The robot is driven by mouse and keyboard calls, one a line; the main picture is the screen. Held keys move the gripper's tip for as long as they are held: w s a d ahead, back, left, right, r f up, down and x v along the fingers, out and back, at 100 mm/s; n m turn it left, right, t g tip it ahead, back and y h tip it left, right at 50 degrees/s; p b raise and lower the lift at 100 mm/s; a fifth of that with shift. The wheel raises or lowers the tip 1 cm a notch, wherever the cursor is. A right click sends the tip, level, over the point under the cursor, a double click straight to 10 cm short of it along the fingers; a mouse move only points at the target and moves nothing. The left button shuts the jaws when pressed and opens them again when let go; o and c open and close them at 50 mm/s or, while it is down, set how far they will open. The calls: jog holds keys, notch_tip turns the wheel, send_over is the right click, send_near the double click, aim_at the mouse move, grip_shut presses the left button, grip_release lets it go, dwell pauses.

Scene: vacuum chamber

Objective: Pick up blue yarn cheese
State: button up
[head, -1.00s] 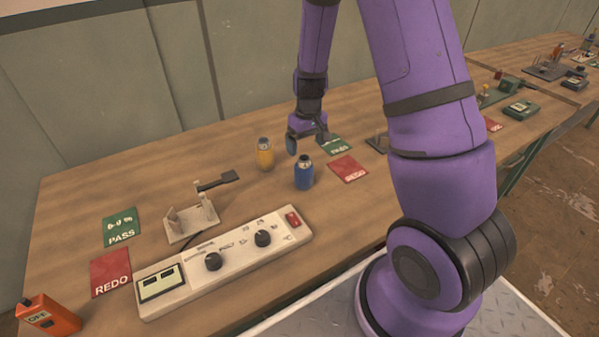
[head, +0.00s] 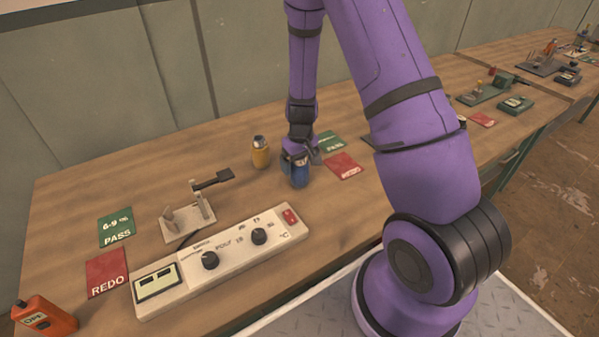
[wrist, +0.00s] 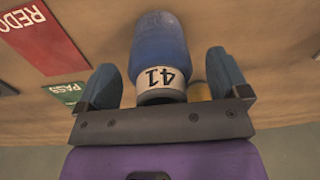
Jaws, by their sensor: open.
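The blue yarn cheese (head: 299,178) stands upright on the wooden table, partly hidden by my gripper in the head view. In the wrist view my gripper (wrist: 162,82) has one blue finger on each side of the yarn, with a gap visible at each side.
A yellow yarn cheese (head: 260,152) stands close by to the left. A green PASS card (head: 329,140) and a red REDO card (head: 343,166) lie right of the blue one. A fixture (head: 187,222) and a control panel (head: 222,262) sit in front to the left.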

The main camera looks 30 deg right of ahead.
jog(key=c, duration=1)
